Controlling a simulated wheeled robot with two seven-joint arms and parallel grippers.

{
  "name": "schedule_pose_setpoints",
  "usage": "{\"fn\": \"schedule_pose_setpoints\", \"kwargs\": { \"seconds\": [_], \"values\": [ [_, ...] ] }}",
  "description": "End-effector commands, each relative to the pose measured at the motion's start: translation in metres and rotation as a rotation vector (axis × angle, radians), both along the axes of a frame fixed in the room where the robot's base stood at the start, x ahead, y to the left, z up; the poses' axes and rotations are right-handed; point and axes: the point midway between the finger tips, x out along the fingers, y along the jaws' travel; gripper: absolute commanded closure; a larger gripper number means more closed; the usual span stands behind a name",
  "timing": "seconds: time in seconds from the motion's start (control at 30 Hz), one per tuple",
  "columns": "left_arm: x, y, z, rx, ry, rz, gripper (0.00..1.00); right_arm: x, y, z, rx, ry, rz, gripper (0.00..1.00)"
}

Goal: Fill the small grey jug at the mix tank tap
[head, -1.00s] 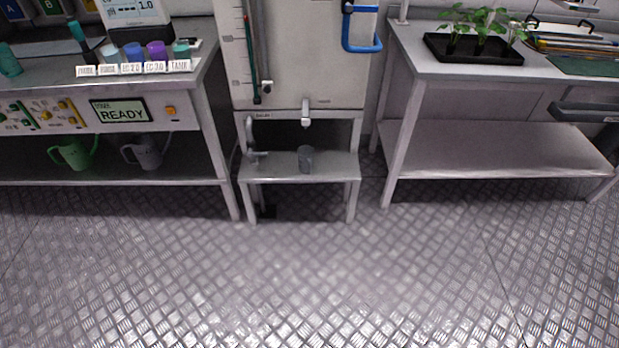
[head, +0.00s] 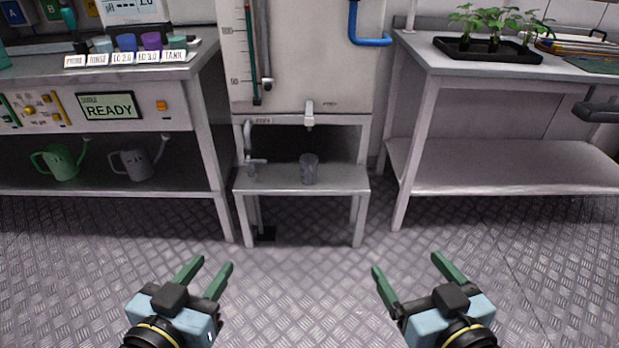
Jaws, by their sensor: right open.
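The small grey jug (head: 309,169) stands upright on the low metal stand (head: 345,182) in front of the tank. The white tap (head: 309,112) at the bottom of the mix tank (head: 340,80) is above the jug, with a gap between them. Whether there is liquid in the jug cannot be told. My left gripper (head: 208,269) is open and empty, low in the view, left of the stand. My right gripper (head: 408,265) is open and empty, low in the view, right of the stand. Both are apart from the jug.
A grey pipe fitting (head: 248,145) stands at the stand's left end. Left is a bench with a READY panel (head: 109,106); green (head: 62,163) and grey (head: 138,164) watering cans sit below. Right is a table (head: 420,62) with a plant tray (head: 487,50). The floor ahead is clear.

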Motion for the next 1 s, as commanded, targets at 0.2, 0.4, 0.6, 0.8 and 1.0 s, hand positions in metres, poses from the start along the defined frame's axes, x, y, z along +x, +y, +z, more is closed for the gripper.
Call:
{"fn": "schedule_pose_setpoints", "kwargs": {
  "seconds": [0.2, 0.4, 0.6, 0.8, 1.0],
  "values": [
    [0.0002, 0.0000, 0.0003, 0.000, 0.001, 0.000, 0.64, 0.0002, 0.0001, 0.0002, 0.000, 0.001, 0.000, 0.15],
    [0.0003, 0.0000, -0.0001, 0.000, 0.001, 0.000, 0.73, 0.0003, 0.0000, -0.0002, 0.000, 0.001, 0.000, 0.15],
    [0.0003, 0.0000, -0.0004, 0.000, 0.002, 0.000, 0.99, 0.0004, 0.0000, -0.0003, 0.000, 0.001, 0.000, 0.15],
    [0.0003, 0.0001, -0.0007, 0.002, 0.002, 0.001, 1.00, 0.0003, 0.0001, -0.0004, 0.000, 0.001, 0.000, 0.15],
    [0.0003, 0.0001, -0.0008, 0.001, 0.003, 0.001, 1.00, 0.0004, 0.0001, -0.0005, 0.000, 0.002, 0.000, 0.15]
  ]
}}
